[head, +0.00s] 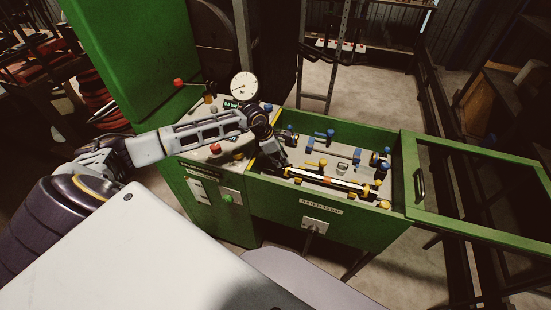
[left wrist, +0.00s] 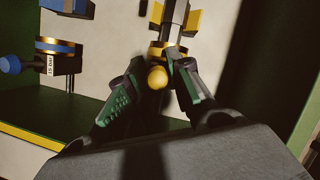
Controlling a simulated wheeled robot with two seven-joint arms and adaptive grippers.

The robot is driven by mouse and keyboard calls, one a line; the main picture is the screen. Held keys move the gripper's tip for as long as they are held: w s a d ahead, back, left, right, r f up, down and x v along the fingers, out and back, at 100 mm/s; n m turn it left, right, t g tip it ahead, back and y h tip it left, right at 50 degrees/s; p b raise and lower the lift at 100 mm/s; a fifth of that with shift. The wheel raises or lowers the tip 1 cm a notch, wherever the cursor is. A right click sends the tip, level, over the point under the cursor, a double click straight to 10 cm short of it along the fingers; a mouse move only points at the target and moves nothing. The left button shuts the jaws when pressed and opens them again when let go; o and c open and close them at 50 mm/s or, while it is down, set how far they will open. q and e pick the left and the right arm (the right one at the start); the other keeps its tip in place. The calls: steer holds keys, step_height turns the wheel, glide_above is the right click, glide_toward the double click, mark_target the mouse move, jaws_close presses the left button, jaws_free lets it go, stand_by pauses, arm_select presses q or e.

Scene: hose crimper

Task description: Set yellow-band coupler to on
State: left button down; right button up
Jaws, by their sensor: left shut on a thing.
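The yellow-band coupler (left wrist: 172,49) is in the upper middle of the left wrist view, with a yellow ring and a round yellow knob (left wrist: 157,77). In the head view it is at the left end of the front row in the green tray (head: 258,190), mostly hidden by my gripper. My left gripper (head: 283,168) reaches down over it. In the left wrist view the green-padded fingers (left wrist: 160,72) are shut on the yellow knob, one on each side. My right gripper is not in view.
A blue-band coupler (left wrist: 55,46) stands left of my fingers in the left wrist view. More blue and yellow fittings share the tray. A gauge (head: 244,86) stands behind; an open green-framed lid (head: 478,236) extends right.

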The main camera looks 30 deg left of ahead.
arm_select(q)
steer(key=shift+w+d, duration=0.15)
steer(key=shift+d, duration=0.55)
steer(key=c, duration=1.3)
jaws_free()
steer(key=shift+d, duration=0.15)
steer(key=shift+w, duration=0.1)
steer(key=shift+a+r, duration=0.1)
steer(key=shift+a, duration=0.1)
steer(key=shift+r, duration=0.1)
steer(key=shift+v, duration=5.85)
steer(key=shift+d, duration=0.1)
